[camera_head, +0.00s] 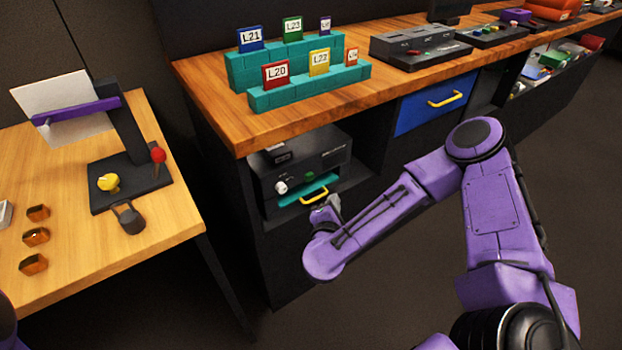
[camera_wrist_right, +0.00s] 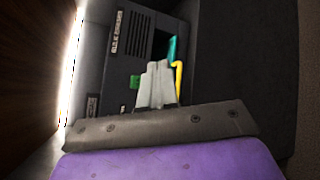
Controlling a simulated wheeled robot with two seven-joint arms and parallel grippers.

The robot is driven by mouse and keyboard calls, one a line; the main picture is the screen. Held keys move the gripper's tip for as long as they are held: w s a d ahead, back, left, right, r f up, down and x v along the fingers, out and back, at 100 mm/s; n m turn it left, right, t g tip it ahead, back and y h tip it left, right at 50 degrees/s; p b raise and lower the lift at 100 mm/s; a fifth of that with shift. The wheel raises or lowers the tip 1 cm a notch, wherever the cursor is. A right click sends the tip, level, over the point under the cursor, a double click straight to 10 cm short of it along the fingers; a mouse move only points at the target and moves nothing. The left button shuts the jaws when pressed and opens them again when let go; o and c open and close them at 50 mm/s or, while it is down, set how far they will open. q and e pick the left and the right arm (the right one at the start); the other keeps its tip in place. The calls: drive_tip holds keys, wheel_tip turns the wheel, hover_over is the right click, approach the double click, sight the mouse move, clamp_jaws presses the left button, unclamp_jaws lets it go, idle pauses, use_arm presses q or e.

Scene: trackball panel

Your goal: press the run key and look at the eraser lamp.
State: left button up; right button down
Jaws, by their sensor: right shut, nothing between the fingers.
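The eraser is a dark box (camera_head: 325,153) in the open bay under the wooden counter; its label (camera_wrist_right: 117,32) appears to read "BULK ERASER" in the right wrist view. Its front has a green key (camera_head: 309,176), a white round part (camera_head: 282,187) and a teal drawer with a yellow handle (camera_head: 314,196). The green key also shows in the right wrist view (camera_wrist_right: 134,82), beside the fingertips. I cannot tell which part is the lamp or whether it is lit. My right gripper (camera_head: 333,202) is shut and empty, close before the front; contact is unclear. My left gripper is out of view.
The counter edge (camera_head: 300,124) overhangs the bay. Several labelled blocks stand on teal steps (camera_head: 268,100) above. A blue drawer (camera_head: 425,105) is to the right. A wooden table (camera_head: 100,270) with a lever device stands left. The floor in front is clear.

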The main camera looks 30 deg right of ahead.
sight(309, 177)
drive_tip(key=w+b, duration=0.2)
drive_tip(key=w, duration=0.4)
drive_tip(key=shift+w+a, duration=0.3)
drive_tip(key=shift+b, duration=0.35)
idle(1.3)
drive_tip(key=shift+w+b, duration=0.45)
